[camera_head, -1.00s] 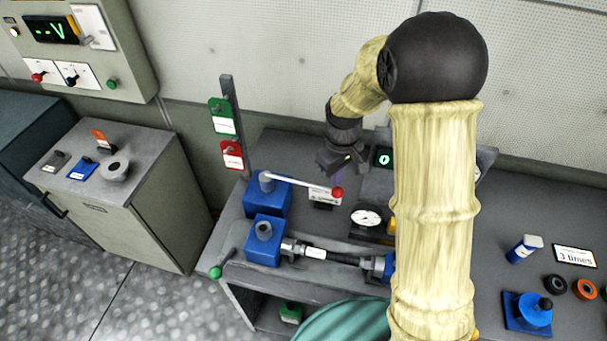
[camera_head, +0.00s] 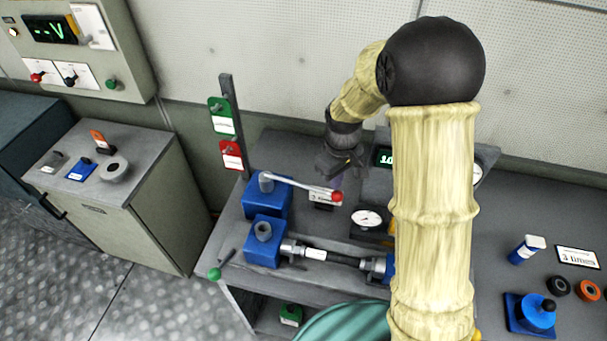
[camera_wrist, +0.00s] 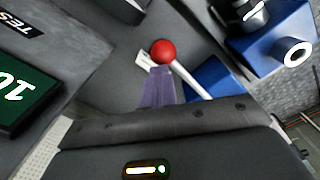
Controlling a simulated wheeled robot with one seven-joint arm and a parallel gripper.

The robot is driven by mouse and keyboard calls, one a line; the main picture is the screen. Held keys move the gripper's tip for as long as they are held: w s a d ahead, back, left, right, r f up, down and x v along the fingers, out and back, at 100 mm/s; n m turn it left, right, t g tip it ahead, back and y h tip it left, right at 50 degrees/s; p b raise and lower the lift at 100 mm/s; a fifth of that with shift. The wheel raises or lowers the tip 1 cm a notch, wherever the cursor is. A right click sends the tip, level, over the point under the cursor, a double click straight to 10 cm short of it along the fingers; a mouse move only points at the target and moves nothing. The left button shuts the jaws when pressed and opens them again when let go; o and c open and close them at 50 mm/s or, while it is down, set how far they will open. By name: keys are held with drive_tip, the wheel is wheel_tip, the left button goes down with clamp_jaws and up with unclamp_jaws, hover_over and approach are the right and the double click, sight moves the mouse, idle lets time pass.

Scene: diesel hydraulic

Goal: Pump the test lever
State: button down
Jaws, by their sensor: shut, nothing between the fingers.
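The test lever (camera_head: 300,185) is a thin pale rod with a red ball on its end, reaching right from a blue pump block (camera_head: 250,200) on the bench. In the wrist view its red ball (camera_wrist: 163,52) is just beyond my fingertips, with the rod running down to the right. My gripper (camera_head: 343,172) is shut and empty, above and close to the red ball. Its purple fingers show in the wrist view (camera_wrist: 156,85). I cannot tell whether they touch the ball. Part of the rod is hidden behind the gripper in the wrist view.
A dial gauge (camera_head: 367,218), a green digital display (camera_head: 384,157) and a second blue block (camera_head: 263,250) with a coupled hose stand close by. A green-knobbed handle (camera_head: 215,273) sticks out at the bench's front left. My forearm covers the bench middle.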

drive_tip(key=shift+f+b, duration=0.35)
drive_tip(key=shift+f, duration=0.25)
drive_tip(key=shift+r, duration=0.1)
wheel_tip(320, 180, up, 10)
drive_tip(key=p, duration=0.8)
idle(0.3)
drive_tip(key=shift+w, duration=0.1)
idle(0.3)
